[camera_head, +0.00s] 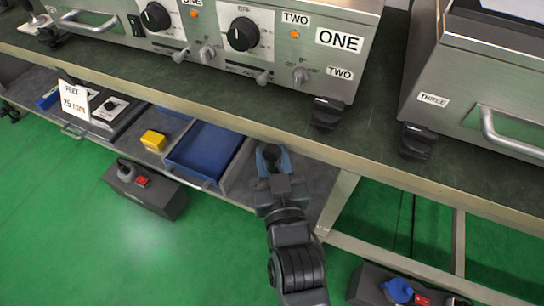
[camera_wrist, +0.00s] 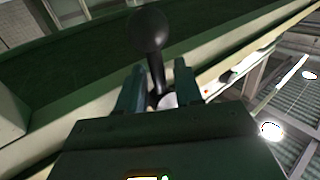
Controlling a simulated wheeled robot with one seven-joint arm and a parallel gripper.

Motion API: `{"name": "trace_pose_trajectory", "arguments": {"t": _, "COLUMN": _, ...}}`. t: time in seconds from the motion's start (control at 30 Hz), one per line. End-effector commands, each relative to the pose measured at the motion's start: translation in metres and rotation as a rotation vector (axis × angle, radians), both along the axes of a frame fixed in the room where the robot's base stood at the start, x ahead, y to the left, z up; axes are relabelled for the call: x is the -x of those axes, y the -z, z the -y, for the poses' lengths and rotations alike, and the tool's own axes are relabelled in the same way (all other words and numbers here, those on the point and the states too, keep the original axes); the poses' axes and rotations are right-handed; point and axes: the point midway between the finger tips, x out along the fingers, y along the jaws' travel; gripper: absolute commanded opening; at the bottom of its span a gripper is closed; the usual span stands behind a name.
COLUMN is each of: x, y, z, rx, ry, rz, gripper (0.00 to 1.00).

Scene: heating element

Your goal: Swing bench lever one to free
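My gripper (camera_head: 270,152) is in front of the bench's front edge, over the right end of the lower shelf. In the wrist view, a lever with a black ball knob (camera_wrist: 148,30) and a thin dark stem (camera_wrist: 156,74) stands between the two fingers of my gripper (camera_wrist: 157,88). The fingers are apart, with a visible gap on the stem's right; contact on its left cannot be told. The knob rises beyond the fingertips. In the head view this lever cannot be made out, and no label marks it as one.
The bench (camera_head: 375,150) carries a steel unit marked ONE and TWO (camera_head: 338,40) and another marked THREE (camera_head: 433,99). Below are a blue bin (camera_head: 204,150), a yellow block (camera_head: 153,140) and a 25 mm sign (camera_head: 74,100). Control boxes (camera_head: 146,190) lie on the green floor.

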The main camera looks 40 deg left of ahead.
Motion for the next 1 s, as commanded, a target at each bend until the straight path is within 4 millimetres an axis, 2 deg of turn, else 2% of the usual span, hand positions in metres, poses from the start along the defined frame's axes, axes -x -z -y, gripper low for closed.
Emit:
{"name": "trace_pose_trajectory", "arguments": {"t": 0.03, "x": 0.0001, "y": 0.0000, "z": 0.0001, "rx": 0.000, "ry": 0.000, "rz": 0.000, "gripper": 0.34}}
{"name": "trace_pose_trajectory", "arguments": {"t": 0.4, "x": 0.0004, "y": 0.0001, "z": 0.0002, "rx": 0.000, "ry": 0.000, "rz": 0.000, "gripper": 0.00}}
{"name": "trace_pose_trajectory", "arguments": {"t": 1.0, "x": 0.0005, "y": -0.0016, "z": 0.0008, "rx": 0.021, "ry": 0.000, "rz": 0.004, "gripper": 0.00}}
